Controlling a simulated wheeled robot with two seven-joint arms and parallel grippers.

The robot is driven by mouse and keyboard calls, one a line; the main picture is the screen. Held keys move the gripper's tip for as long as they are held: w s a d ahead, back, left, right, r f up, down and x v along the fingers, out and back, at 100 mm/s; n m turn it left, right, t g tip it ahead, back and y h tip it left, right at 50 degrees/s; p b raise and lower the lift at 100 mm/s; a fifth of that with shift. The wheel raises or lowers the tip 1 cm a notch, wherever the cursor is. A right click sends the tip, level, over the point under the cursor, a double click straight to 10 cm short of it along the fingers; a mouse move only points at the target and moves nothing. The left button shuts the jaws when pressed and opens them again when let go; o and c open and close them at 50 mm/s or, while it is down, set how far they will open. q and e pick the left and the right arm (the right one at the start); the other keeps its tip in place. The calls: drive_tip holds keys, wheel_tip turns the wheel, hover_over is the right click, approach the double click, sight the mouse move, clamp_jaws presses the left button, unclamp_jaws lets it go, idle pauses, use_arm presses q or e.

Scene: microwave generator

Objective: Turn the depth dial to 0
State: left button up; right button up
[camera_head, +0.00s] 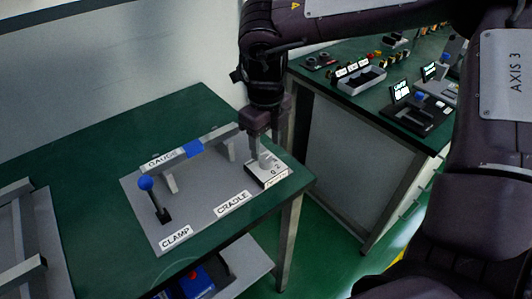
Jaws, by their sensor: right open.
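The depth dial (266,163) is a small light knob on a white-topped dark block at the right corner of the grey fixture plate (200,222). Small figures, seemingly 0 and 2, show on the block's face, with a label along its front edge too small to read. My right gripper (264,143) points down over the dial. Its two fingers are apart, with their tips at or just above the knob; I cannot tell whether they touch it. The knob's exact setting is not readable. My left gripper is not in view.
The plate also carries a blue-knobbed clamp lever (146,184), a gauge bar with a blue slider (193,149) and a CRADLE label (232,203). A second green table (345,112) with trays and devices stands at the back right. A blue-and-red object (195,283) sits below.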

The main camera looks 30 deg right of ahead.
sight(266, 158)
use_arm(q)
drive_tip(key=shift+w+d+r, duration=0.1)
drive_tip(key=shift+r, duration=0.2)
use_arm(e)
drive_tip(key=shift+f, duration=2.15)
drive_tip(key=c, duration=1)
drive_tip(key=shift+w+f+m+b, duration=0.1)
drive_tip(key=shift+f+m+b, duration=0.05)
drive_tip(key=shift+m+b, duration=1.6)
use_arm(q)
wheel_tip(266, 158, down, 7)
drive_tip(key=b, duration=0.3)
use_arm(e)
drive_tip(key=m, duration=0.4)
drive_tip(key=shift+m, duration=0.25)
drive_tip(key=m+b, duration=0.4)
drive_tip(key=m, duration=0.4)
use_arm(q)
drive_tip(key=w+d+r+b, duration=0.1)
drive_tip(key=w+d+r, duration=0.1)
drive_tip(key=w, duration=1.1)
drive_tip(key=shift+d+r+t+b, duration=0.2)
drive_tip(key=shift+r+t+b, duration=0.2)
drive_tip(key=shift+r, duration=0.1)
use_arm(e)
drive_tip(key=shift+r+m, duration=0.2)
drive_tip(key=shift+m, duration=1.8)
